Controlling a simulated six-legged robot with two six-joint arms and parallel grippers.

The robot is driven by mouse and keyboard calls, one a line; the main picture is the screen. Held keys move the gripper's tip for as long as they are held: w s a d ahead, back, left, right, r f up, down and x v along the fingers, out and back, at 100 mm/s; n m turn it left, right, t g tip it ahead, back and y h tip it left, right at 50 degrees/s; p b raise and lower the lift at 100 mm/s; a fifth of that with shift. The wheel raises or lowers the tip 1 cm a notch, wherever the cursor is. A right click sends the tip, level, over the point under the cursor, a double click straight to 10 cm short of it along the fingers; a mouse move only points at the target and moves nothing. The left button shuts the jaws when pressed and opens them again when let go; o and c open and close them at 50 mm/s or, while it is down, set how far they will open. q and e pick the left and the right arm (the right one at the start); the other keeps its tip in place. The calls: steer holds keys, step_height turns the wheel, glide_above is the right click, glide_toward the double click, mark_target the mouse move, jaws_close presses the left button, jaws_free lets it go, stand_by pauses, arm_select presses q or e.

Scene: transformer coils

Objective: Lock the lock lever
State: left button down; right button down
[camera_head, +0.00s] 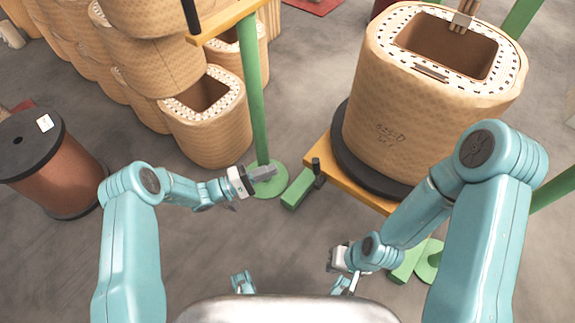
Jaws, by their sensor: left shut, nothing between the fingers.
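A short black upright lever (317,173), which looks like the lock lever, stands at the left corner of the orange platform (325,151), above a green beam (298,188). My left gripper (270,172) is shut and empty. It appears left of the lever, with a gap between them in the picture. My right gripper (346,284) is low in the middle, in front of the platform, partly hidden by its own arm. Its fingers are too unclear to tell whether they are open. I cannot tell the lever's lock position.
A large tan coil (425,110) stands on a black disc on the platform. A green post (252,100) with a round foot rises behind my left gripper. Several tan coils (208,130) are stacked at the left. A brown spool (55,170) stands far left. Grey floor lies between.

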arm_select(q)
steer(key=v, duration=0.3)
steer(key=shift+a+f, duration=0.1)
steer(key=shift+a, duration=0.25)
steer(key=shift+s, duration=0.15)
